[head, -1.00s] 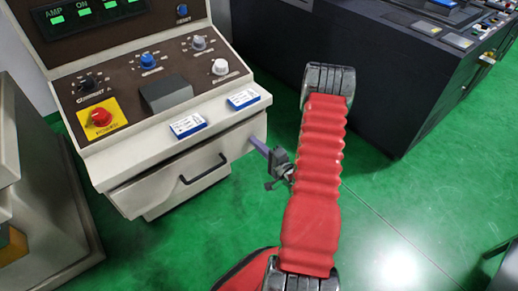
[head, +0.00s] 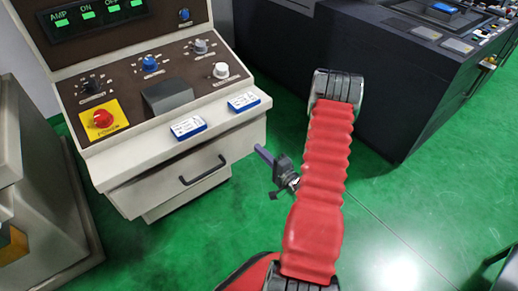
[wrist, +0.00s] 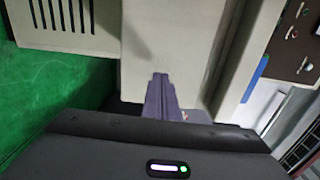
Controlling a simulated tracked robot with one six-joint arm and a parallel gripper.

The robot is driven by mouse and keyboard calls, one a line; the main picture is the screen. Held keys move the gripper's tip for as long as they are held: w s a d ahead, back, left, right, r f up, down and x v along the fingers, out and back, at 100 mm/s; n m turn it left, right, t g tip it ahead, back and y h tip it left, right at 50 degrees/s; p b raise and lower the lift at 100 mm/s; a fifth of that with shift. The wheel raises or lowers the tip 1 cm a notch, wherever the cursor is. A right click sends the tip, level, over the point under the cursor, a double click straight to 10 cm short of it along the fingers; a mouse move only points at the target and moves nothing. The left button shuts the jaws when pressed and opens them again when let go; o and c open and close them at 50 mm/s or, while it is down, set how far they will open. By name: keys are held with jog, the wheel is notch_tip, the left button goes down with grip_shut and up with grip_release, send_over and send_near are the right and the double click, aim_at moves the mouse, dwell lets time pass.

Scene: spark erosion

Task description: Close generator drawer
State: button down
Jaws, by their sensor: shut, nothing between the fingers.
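The generator drawer (head: 170,185) has a pale front with a black bar handle (head: 203,168), under the console's ledge in the head view. Its front stands a little forward of the panel below; I cannot tell whether it is fully in. My gripper (head: 261,153) has purple fingers pressed together, with nothing between them. It is just right of the drawer's right end, with a small gap in the head view. In the wrist view the fingertips (wrist: 160,76) point at a pale surface; contact cannot be told there.
The generator console (head: 130,75) has knobs, a red button (head: 103,118) and two blue-and-white boxes (head: 187,128) (head: 243,101) on its ledge. A dark machine (head: 330,60) stands behind right. A beige cabinet (head: 40,190) is at left. Green floor lies open in front.

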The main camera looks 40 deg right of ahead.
jog(key=s, duration=1)
jog(key=shift+s+a, duration=0.3)
jog(key=shift+a, duration=0.05)
